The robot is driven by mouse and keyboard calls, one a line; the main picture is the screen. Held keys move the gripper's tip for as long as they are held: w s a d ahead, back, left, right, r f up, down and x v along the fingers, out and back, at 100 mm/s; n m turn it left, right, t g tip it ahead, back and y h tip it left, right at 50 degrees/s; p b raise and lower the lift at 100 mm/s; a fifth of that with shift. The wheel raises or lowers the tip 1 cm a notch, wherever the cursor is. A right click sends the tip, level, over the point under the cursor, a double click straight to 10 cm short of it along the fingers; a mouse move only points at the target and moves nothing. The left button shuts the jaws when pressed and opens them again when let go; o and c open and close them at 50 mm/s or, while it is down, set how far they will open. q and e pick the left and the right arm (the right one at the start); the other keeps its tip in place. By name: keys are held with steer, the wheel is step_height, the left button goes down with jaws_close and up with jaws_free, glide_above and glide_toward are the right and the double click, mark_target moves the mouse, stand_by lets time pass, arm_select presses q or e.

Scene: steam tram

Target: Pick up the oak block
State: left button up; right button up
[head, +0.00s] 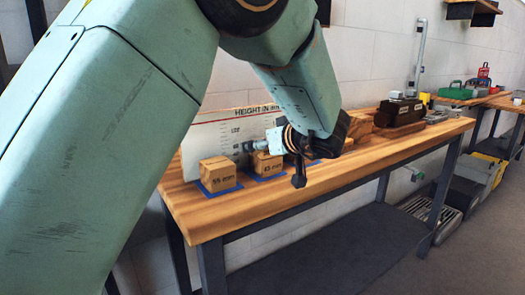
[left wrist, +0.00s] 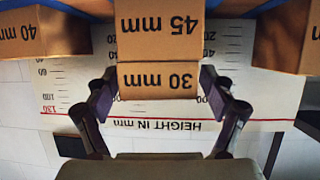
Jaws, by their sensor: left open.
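Wooden blocks with printed mm labels stand on the workbench; which one is oak I cannot tell. In the left wrist view, upside down, a block labelled 30 mm (left wrist: 158,81) adjoins a block labelled 45 mm (left wrist: 158,30), apparently stacked on it. My left gripper (left wrist: 158,84) is open, with one finger on each side of the 30 mm block; contact cannot be made out. In the head view my left gripper (head: 291,158) is at the row of blocks, partly covering one block (head: 267,164). Another labelled block (head: 217,174) stands at its left on a blue pad.
A height chart (head: 215,135) stands behind the blocks. More blocks flank the stack in the wrist view (left wrist: 290,35). The bench's front strip is clear.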

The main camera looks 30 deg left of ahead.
arm_select(q)
steer(key=shift+d+r, duration=0.15)
steer(key=shift+d, duration=0.1)
steer(key=shift+a, duration=0.15)
steer(key=shift+c, duration=1.4)
steer(key=c, duration=1)
